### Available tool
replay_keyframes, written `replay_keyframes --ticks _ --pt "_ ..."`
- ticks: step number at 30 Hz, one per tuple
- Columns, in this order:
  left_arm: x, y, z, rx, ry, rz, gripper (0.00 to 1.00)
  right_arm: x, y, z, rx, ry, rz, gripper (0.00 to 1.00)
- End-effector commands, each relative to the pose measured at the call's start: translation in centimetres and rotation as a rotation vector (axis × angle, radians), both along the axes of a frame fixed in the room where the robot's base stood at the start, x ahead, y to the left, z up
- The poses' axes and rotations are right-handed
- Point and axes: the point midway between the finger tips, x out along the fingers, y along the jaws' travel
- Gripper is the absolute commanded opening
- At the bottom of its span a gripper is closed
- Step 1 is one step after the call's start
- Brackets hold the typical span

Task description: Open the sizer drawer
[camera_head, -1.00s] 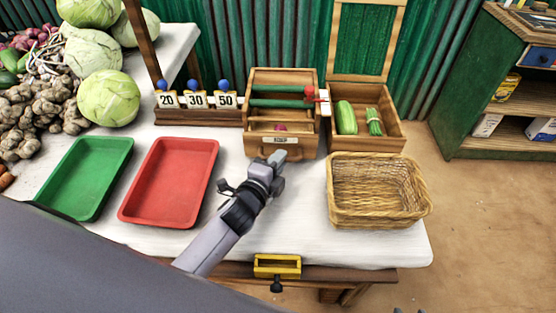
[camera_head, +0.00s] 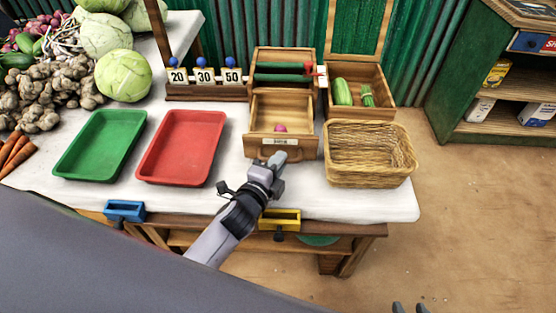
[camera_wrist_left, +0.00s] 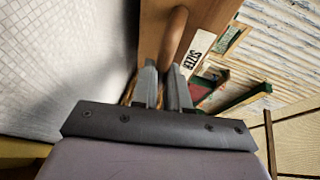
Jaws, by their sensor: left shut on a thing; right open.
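The sizer drawer (camera_head: 256,144) is a wooden drawer pulled out toward me from the wooden box (camera_head: 254,65) at the back of the table. A small pink-red ball (camera_head: 281,129) lies inside it. The front carries a white label, which reads SIZER in the left wrist view (camera_wrist_left: 197,50). My left gripper (camera_head: 277,160) is shut on the wooden handle (camera_wrist_left: 175,32) of the drawer front; the fingers (camera_wrist_left: 165,82) hide part of it. My right gripper (camera_head: 411,308) shows only its fingertips at the bottom edge, apart and empty.
A wicker basket (camera_head: 370,178) stands close to the right of the drawer. Red (camera_head: 180,148) and green (camera_head: 98,147) trays lie to the left. Behind are number blocks (camera_head: 204,77) and a box with green vegetables (camera_head: 360,112). Yellow (camera_head: 280,218) and blue (camera_head: 125,211) holders sit at the front edge.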

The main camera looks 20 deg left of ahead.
Motion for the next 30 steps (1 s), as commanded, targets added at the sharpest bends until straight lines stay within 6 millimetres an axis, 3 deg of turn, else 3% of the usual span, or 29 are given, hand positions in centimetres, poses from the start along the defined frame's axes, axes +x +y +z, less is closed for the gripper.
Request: replay_keyframes --ticks 8,9,11,22,30 --pt "0.0 0.0 0.0 0.0 -0.001 0.0 0.0 0.0 0.0 0.0 0.0 -0.001 0.0 0.43" --pt "0.0 0.0 0.0 0.0 -0.001 0.0 0.21 0.0 0.0 0.0 0.0 -0.001 0.0 0.43" --pt "0.0 0.0 0.0 0.0 -0.001 0.0 0.4 0.0 0.0 0.0 0.0 -0.001 0.0 0.43" --pt "-0.3 0.1 0.1 0.0 0.0 0.0 0.4 0.0 0.0 0.1 0.0 -0.001 0.0 0.43" --pt "-3.6 0.5 0.7 0.0 0.001 0.0 0.4 0.0 0.0 0.3 0.0 -0.001 0.0 0.43"
